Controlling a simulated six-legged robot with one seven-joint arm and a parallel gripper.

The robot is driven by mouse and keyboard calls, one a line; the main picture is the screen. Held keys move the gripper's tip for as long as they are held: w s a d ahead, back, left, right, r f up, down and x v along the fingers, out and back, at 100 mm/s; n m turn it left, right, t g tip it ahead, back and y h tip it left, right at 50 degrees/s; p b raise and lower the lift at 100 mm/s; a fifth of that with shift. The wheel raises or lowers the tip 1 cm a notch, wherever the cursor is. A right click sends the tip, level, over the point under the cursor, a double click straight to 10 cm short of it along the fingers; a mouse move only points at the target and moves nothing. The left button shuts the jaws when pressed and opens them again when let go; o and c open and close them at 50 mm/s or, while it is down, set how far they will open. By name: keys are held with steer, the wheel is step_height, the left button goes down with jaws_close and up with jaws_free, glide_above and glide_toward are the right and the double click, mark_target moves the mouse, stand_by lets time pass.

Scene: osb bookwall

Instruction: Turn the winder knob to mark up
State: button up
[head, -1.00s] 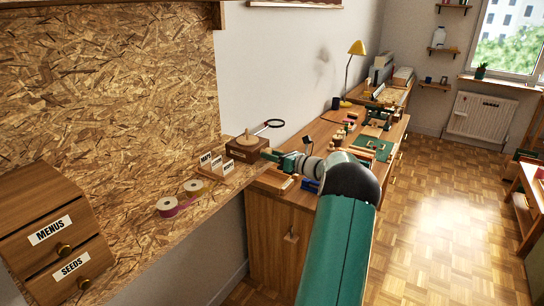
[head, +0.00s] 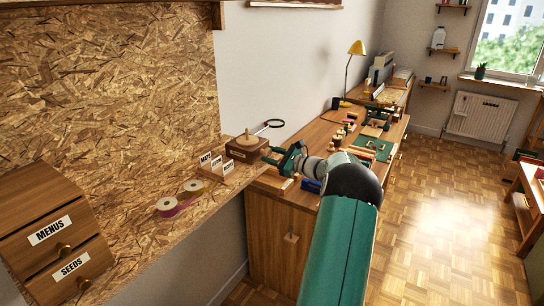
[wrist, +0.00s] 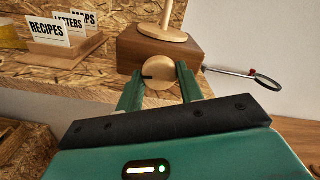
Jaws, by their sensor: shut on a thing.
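The winder is a dark wooden box (wrist: 145,48) with a pale round spool on top (wrist: 160,35). It stands at the end of the shelf, also in the head view (head: 247,149). Its pale round knob (wrist: 157,62) is on the front face. A short dark mark (wrist: 148,77) on the knob points left in the wrist view, towards the left finger. My gripper (wrist: 158,82) has one green finger on each side of the knob and is shut on it. In the head view my gripper (head: 272,155) reaches the box's right side; the knob is hidden there.
A card holder (wrist: 68,45) with signs such as RECIPES stands left of the box. A magnifier (wrist: 265,81) sticks out to the right. The wooden desk (head: 285,220) lies under my arm.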

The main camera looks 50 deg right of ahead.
steer(key=shift+n, duration=0.6)
steer(key=o, duration=1)
